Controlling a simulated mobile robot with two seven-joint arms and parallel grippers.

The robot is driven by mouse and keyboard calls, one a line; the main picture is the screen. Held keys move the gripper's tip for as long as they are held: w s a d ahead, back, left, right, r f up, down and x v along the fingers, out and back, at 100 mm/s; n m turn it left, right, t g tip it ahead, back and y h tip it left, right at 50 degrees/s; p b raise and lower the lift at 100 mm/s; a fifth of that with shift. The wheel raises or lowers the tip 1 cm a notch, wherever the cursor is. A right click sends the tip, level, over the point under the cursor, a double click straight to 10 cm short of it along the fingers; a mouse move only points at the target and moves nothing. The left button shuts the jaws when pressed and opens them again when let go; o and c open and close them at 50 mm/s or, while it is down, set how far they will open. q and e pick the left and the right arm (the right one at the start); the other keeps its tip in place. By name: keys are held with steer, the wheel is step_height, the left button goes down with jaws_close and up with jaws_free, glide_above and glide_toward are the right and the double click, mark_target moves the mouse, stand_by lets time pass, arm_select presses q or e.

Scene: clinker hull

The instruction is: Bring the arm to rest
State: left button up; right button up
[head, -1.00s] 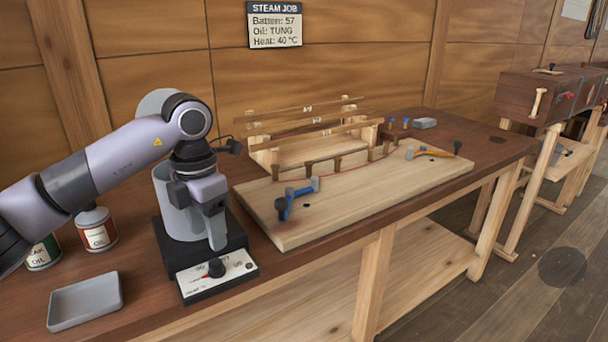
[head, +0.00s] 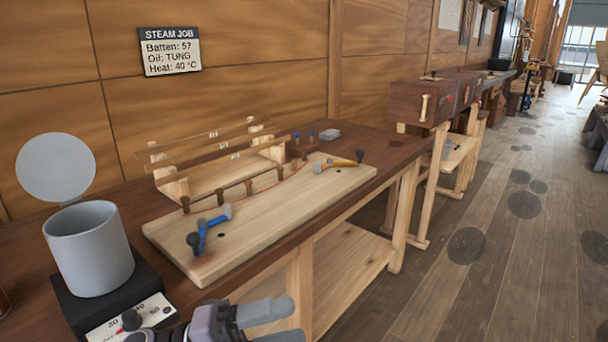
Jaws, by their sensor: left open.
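My left gripper (head: 292,320) is at the bottom edge of the head view, in front of the bench's front edge. Its two grey fingers point right and stand apart, with nothing between them. The lower finger and most of my left arm are cut off by the frame. The gripper is right of the heater with the grey pot (head: 90,255) and its dial panel (head: 130,320), and appears clear of both. My right gripper is not in view.
The wooden bench (head: 378,150) bears a pale board (head: 265,220) with pegs and blue and orange clamps, and a rack of battens (head: 215,165) behind. A round grey lid (head: 55,167) stands behind the pot. Wooden chests (head: 422,103) stand beyond. The floor at right is open.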

arm_select(q)
steer(key=w+a+f+n+t+y+p, duration=0.1)
steer(key=a+f+n+t+y, duration=0.5)
steer(key=n, duration=0.5)
steer(key=w+a+f+n+t+y, duration=0.1)
steer(key=a+f+n+t+y, duration=0.3)
steer(key=n+t, duration=0.5)
steer(key=s+a+f+n+g+y, duration=0.3)
steer(key=s+f+n+y, duration=0.1)
steer(key=s+f, duration=0.3)
steer(key=s+a+f+n+g+y+p, duration=0.1)
steer(key=s+a+f+n+g+y, duration=0.3)
steer(key=f, duration=0.6)
steer(key=s+n, duration=0.2)
steer(key=n, duration=0.1)
steer(key=shift+s, duration=0.4)
steer(key=shift+w+r, duration=0.1)
